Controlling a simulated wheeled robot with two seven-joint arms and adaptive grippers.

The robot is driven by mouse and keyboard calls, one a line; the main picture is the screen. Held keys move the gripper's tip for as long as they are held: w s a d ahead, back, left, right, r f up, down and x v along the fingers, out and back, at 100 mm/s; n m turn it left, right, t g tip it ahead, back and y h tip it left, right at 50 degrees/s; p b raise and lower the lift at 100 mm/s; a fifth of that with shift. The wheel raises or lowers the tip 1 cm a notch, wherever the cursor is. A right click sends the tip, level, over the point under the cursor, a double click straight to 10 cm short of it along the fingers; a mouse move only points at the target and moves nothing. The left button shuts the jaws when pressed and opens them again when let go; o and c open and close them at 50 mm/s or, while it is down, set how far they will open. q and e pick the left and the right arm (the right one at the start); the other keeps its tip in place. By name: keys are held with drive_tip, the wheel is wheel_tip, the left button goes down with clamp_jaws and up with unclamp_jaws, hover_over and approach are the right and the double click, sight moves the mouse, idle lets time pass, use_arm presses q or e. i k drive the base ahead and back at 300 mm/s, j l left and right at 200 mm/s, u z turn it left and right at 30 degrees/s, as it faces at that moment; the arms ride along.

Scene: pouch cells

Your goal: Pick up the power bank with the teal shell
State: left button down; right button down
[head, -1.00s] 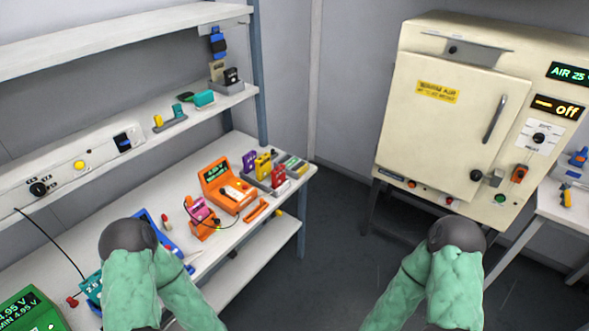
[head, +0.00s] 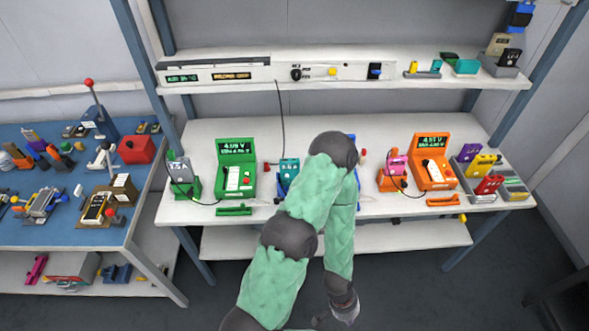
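A teal block (head: 466,66) lies on the upper shelf at the right in the head view; it looks like a power bank, but I cannot tell for sure. A smaller teal piece (head: 436,65) stands just left of it. Another teal device (head: 289,168) stands on the table behind my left arm and is partly hidden. My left gripper (head: 337,316) hangs low at the bottom edge, in front of the table and far from these things. Its fingers are dark and cut off, so its opening is unclear. My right gripper is out of view.
The white table (head: 400,207) holds a green meter station (head: 236,168) and an orange one (head: 434,165). A blue table (head: 60,233) crowded with parts stands at the left. The shelf (head: 380,82) overhangs the white table's back. Dark floor shows in front.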

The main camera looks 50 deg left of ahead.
sight(291, 167)
drive_tip(key=u, duration=1.55)
